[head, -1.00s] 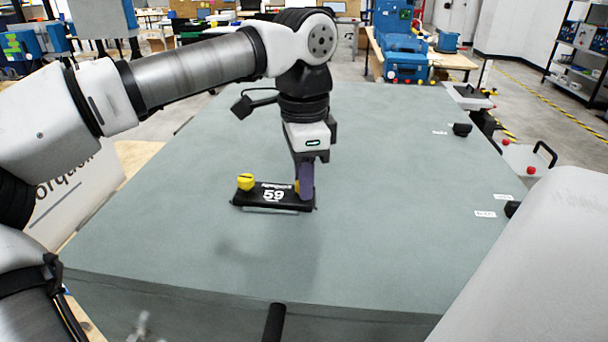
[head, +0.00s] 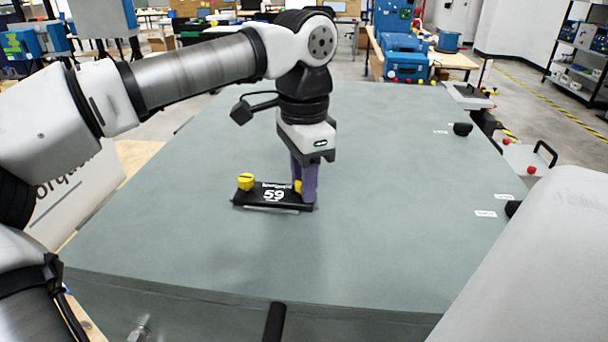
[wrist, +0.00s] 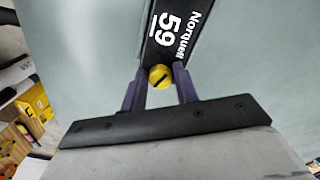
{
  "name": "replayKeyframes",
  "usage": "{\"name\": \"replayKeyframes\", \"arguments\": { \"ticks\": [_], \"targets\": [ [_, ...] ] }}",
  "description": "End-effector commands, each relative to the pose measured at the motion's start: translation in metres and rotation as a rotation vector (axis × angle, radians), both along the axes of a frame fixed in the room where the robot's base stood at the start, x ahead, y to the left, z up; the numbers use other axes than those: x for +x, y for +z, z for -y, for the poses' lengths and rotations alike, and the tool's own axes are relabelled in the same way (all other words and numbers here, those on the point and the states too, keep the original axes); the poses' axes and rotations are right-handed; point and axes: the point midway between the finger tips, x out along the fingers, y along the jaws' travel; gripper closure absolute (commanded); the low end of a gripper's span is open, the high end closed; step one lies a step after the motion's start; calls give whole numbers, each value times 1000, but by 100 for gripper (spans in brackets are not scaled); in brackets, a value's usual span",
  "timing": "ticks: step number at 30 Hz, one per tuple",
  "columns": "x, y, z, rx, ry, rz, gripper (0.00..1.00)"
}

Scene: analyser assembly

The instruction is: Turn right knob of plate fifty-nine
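Plate fifty-nine (head: 250,196) is a black plate with white "59" lettering, lying on the grey-green table top. Its left knob (head: 245,181) is yellow and stands free. My gripper (head: 304,196) points down at the plate's right end. Its fingers (wrist: 159,82) lie against both sides of the right knob.
The grey-green table top (head: 400,230) is clear around the plate. Small black parts with white labels (head: 485,213) sit along its right edge. A red button (head: 531,170) is beyond that edge.

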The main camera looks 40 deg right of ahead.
Motion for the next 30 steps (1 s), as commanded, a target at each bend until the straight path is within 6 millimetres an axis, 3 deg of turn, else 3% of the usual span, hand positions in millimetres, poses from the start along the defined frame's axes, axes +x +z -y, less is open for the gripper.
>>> {"name": "replayKeyframes", "arguments": {
  "ticks": [3,11,16,30],
  "targets": [
    [0,1,1,-3,0,1,55],
    [0,2,1,-6,0,2,55],
    [0,15,2,-9,0,3,55],
    [0,123,1,-7,-1,1,55]
  ]
}}
